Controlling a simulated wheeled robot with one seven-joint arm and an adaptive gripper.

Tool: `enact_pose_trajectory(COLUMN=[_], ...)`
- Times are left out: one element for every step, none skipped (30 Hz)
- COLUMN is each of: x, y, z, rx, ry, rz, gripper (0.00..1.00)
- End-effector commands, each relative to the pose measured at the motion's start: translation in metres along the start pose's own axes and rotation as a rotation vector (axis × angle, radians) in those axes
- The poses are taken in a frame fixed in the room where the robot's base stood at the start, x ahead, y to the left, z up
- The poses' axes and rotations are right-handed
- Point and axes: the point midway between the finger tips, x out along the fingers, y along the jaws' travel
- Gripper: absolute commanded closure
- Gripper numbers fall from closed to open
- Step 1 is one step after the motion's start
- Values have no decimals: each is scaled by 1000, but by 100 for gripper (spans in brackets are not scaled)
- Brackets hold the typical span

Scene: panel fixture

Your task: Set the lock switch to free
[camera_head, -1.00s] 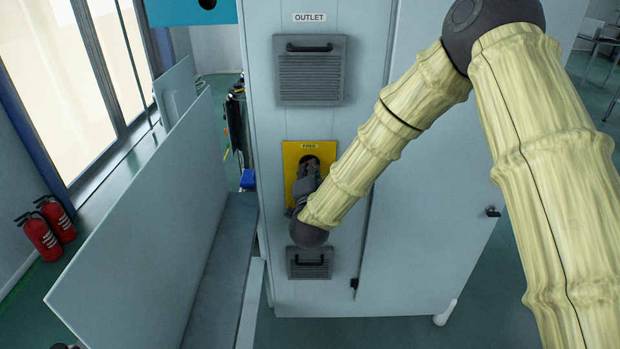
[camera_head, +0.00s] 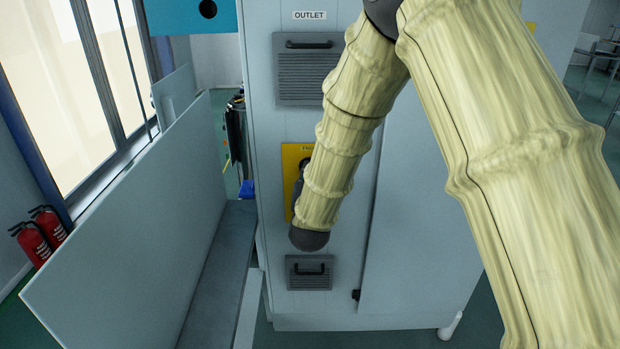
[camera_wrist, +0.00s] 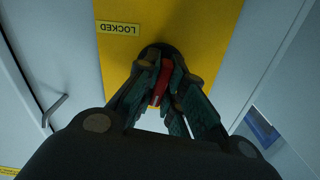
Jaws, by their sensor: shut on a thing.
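The lock switch is set on a yellow plate (camera_head: 291,160), which carries a label at its top in the head view, partly covered by my arm. In the wrist view the plate (camera_wrist: 205,30) shows an upside-down LOCKED label (camera_wrist: 118,28). The switch's red handle (camera_wrist: 160,86) sits at a dark round mount. My gripper (camera_wrist: 165,74) is shut on the red handle, a finger on each side. The handle looks slightly tilted in the wrist view. In the head view my forearm hides most of the switch and the fingers.
A vented panel (camera_head: 306,80) under the OUTLET label lies above, and a smaller vented panel (camera_head: 309,272) below. A cabinet door (camera_head: 420,240) is at the right. A low grey partition (camera_head: 140,230) and fire extinguishers (camera_head: 31,243) stand at the left.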

Motion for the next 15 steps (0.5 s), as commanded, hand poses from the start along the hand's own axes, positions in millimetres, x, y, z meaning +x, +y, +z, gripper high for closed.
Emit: enact_pose_trajectory(x=[-1, -1, -1, -1, -1, -1, -1, -1, -1, -1, -1, -1, -1, -1, -1], y=[0, 1, 0, 0, 0, 0, 0, 0, 0, 0, 0, 0, 0, 0, 0], z=[2, 2, 2, 2, 2, 2, 2, 2, 2, 2, 2, 2, 2, 2, 2], rx=[-33, -49, -71, -86, -100, -117, -128, -138, -150, -158, -165, -173, -177, -181, -185], ry=[-1, -1, -1, -2, -2, -3, -3, -3, -2, -2, -2, -2, -2, -2, -2], rz=[0, 0, 0, 0, -1, -1, 0, 0, 0, 0, 0, 0, 0, 0, 0], gripper=[100, 100, 100, 100, 100, 100, 100, 100, 100, 100, 100, 100, 100, 100, 100])
